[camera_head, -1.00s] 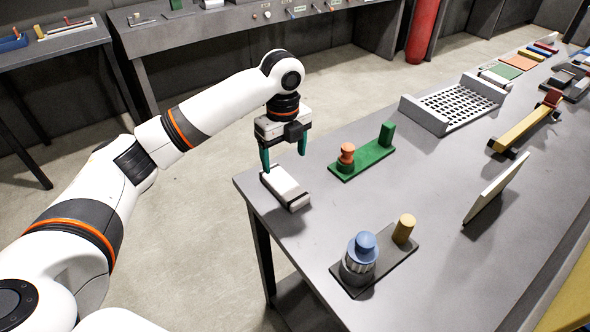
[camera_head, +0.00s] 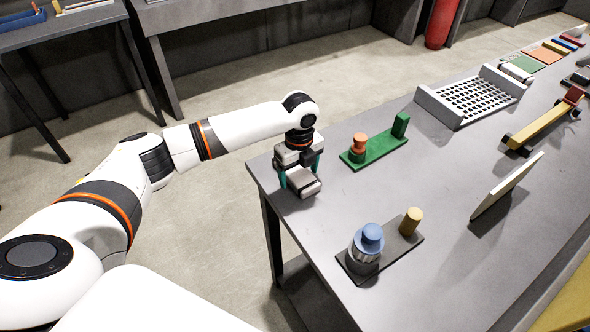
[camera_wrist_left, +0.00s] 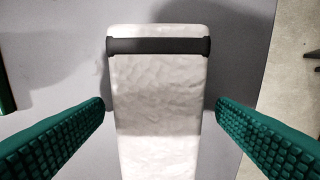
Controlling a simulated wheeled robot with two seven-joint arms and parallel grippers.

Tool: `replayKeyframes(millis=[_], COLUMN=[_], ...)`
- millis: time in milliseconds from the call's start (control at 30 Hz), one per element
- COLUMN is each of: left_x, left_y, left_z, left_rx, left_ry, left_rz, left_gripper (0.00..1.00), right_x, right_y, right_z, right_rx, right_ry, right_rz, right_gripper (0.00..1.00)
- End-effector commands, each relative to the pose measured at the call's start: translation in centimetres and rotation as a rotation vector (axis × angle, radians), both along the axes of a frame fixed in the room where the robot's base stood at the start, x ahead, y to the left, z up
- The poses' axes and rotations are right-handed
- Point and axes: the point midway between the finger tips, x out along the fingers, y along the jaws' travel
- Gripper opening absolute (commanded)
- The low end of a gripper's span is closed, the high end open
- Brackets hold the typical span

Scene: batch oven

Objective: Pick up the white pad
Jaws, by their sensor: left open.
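The white pad (camera_head: 304,187) lies on the grey table near its left corner, with a dark band across one end. In the left wrist view the pad (camera_wrist_left: 158,100) fills the middle, its banded end at the top. My left gripper (camera_head: 299,184) is open, low over the pad, with its green fingers on either side of it. In the left wrist view the gripper (camera_wrist_left: 160,108) shows one finger at each long side of the pad, with gaps between fingers and pad. My right gripper is not in view.
A green base (camera_head: 376,149) with an orange knob and a green block stands close behind the pad. A dark base (camera_head: 395,252) with a blue-capped cylinder and a yellow peg stands nearer. A perforated grey tray (camera_head: 470,101) lies farther back. The table's left edge is close to the pad.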

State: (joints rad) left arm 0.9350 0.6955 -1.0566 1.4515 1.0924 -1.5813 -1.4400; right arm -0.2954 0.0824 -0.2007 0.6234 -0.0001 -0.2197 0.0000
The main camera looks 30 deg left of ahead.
Motion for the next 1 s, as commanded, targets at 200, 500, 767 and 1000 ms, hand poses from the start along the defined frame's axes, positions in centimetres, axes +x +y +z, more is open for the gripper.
replayKeyframes(millis=[200,500,767,1000], left_x=[0.0,0.0,0.0,0.1], left_y=[0.0,0.0,0.0,0.0], left_z=[-0.6,-0.5,-0.5,1.5], left_rx=[0.0,0.0,0.0,0.0], left_ry=[-0.001,-0.001,-0.001,-0.007], left_rz=[-0.001,-0.001,-0.001,-0.001], left_gripper=[0.8,0.46,0.33,0.33], right_x=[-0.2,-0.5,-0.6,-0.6], right_y=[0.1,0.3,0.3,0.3], right_z=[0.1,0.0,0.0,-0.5], right_rx=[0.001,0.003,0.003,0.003], right_ry=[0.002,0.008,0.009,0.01], right_rz=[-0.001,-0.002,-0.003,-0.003], right_gripper=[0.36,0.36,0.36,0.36])
